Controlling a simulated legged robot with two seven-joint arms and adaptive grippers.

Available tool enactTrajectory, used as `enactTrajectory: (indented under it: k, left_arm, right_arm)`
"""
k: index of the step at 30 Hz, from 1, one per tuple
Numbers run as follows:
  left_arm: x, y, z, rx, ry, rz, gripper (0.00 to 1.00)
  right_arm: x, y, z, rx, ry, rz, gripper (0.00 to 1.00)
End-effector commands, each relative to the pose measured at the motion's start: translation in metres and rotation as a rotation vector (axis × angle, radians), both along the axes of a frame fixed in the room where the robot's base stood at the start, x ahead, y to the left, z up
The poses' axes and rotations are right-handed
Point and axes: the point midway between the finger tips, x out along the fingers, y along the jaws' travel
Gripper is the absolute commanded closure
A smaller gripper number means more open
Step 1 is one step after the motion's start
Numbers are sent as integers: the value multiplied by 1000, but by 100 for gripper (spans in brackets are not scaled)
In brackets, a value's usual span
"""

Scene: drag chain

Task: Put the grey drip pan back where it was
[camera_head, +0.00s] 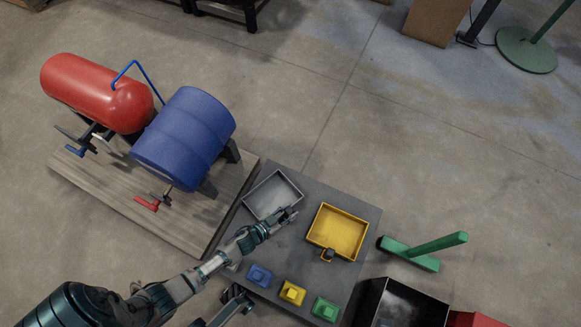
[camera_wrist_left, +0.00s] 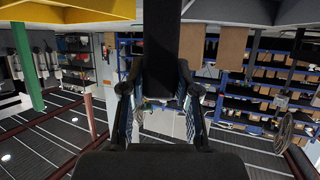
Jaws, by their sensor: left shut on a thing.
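The grey drip pan (camera_head: 266,190) is a shallow open tray at the far left corner of the dark grey table (camera_head: 305,262) in the head view. It looks level and empty; whether it touches the tabletop is hard to tell. My left gripper (camera_head: 288,216) is at the pan's near right edge, shut on its handle, which the fingers mostly hide. In the left wrist view the gripper (camera_wrist_left: 161,92) has a dark bar between its fingers. Another gripper, apparently my right one (camera_head: 235,297), is low at the table's near left edge; its jaws are unclear.
A yellow pan (camera_head: 338,232) with a dark handle sits right of the grey pan. Blue (camera_head: 259,275), yellow (camera_head: 292,292) and green (camera_head: 325,308) blocks line the near side. A blue drum (camera_head: 185,138) and red tank (camera_head: 95,92) stand on a wooden base at left.

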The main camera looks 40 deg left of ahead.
Motion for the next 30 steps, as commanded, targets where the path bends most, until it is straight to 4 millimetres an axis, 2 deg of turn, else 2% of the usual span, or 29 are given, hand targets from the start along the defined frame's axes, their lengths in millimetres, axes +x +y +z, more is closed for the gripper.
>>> enactTrajectory:
  k: [3, 4, 6, 7, 16, 19, 23, 30]
  left_arm:
    - [2, 0, 1, 0, -3, 0, 100]
    - [1, 0, 0, 0, -2, 0, 65]
    - [1, 0, 0, 0, -2, 0, 47]
    - [1, 0, 0, 0, -2, 0, 44]
    - [1, 0, 1, 1, -2, 0, 44]
    - [-5, 1, 7, -1, -4, 0, 44]
    - [-24, 4, 21, -2, -10, 0, 44]
    - [-74, 12, 41, 0, -9, -1, 44]
  right_arm:
    - [0, 0, 1, 0, 0, 0, 100]
    - [1, 0, 0, 1, 1, 1, 100]
    - [4, 0, -2, 0, 5, 1, 100]
    - [4, 0, -2, 0, 5, 1, 100]
    - [4, 0, -2, 1, 4, 0, 100]
    - [1, 0, 7, 2, -11, 0, 100]
    - [-4, -2, 3, -1, 41, -1, 100]
    - [-11, -6, 0, 2, 109, -3, 100]
